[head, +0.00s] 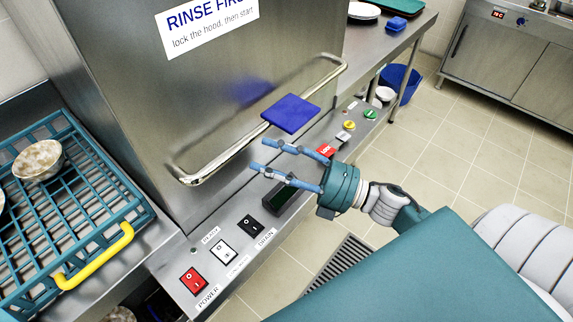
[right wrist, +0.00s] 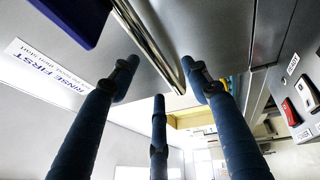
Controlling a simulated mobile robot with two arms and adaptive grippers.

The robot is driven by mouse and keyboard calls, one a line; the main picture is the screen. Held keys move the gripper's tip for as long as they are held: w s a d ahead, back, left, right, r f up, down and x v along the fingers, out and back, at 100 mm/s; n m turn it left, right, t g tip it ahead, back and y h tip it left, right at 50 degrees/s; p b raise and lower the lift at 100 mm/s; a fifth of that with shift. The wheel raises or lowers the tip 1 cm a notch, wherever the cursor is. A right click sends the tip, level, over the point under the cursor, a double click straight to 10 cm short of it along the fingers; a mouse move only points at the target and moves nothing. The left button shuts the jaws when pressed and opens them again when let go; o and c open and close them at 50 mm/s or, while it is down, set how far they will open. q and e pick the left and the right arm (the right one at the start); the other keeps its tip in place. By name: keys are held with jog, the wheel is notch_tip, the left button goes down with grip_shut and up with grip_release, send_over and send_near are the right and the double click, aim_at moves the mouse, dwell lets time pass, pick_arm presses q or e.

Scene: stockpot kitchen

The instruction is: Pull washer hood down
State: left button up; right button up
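The washer hood (head: 150,90) is a large steel box with a sign on its front. A polished bar handle (head: 225,158) runs along its lower front, with a blue square plate (head: 291,113) at the handle. I cannot tell whether there is a gap under the hood. My right gripper (head: 262,155) is open, with its blue fingers spread in front of and just below the bar. In the right wrist view, the bar (right wrist: 146,42) lies ahead of the spread fingers, and nothing is visibly held. Contact with the bar cannot be made out. My left gripper is not in view.
A teal rack (head: 75,215) with a bowl (head: 38,160) and a yellow handle (head: 95,258) stands at the left. A control ledge with a red power switch (head: 193,281) and other buttons runs below the handle. A blue bin (head: 400,82) stands on the tiled floor behind.

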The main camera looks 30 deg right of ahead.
jog(key=v, duration=0.5)
dwell(0.5)
